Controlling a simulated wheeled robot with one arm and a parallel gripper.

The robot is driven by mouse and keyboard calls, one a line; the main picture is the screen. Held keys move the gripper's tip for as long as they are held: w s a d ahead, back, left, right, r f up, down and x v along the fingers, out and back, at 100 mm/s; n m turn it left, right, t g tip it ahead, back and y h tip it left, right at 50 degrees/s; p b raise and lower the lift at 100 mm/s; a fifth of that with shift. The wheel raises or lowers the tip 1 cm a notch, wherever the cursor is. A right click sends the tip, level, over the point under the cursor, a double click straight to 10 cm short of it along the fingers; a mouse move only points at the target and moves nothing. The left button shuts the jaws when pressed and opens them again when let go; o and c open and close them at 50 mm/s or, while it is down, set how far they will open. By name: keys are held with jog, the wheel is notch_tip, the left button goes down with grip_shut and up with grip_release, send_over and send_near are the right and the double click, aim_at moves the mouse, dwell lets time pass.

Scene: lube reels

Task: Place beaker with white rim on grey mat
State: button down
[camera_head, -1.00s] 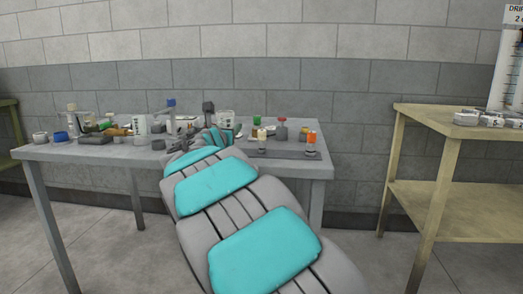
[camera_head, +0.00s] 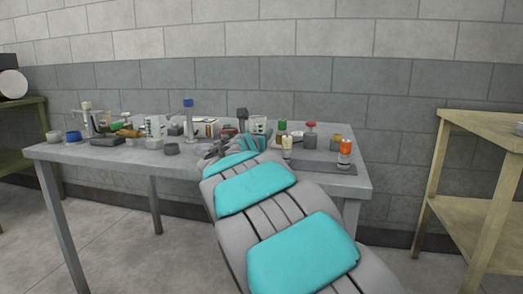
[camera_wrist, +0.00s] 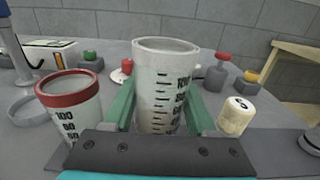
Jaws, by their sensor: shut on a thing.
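The beaker with the white rim (camera_wrist: 165,80) stands upright between the green fingers of my gripper (camera_wrist: 162,105) in the wrist view. My gripper is shut on it. The beaker also shows in the head view (camera_head: 259,124), beyond my arm, with its lower part hidden. The grey mat (camera_head: 325,166) lies flat at the right front of the table, to the right of my gripper. I cannot tell whether the beaker touches the table.
A beaker with a red rim (camera_wrist: 70,100) stands close left of my gripper. A small white-topped bottle (camera_head: 287,148) and an orange-capped bottle (camera_head: 345,150) stand at the mat. A red-topped item (camera_head: 310,135) is behind. Several objects crowd the table's left half.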

jog(key=shift+f+b, duration=0.5)
jog(key=shift+f, duration=1.3)
jog(key=shift+f, duration=0.15)
jog(key=shift+c, duration=1)
grip_release()
jog(key=shift+a+r, duration=0.1)
jog(key=shift+r, duration=0.15)
jog(key=v, duration=1.2)
jog(key=shift+f, duration=0.1)
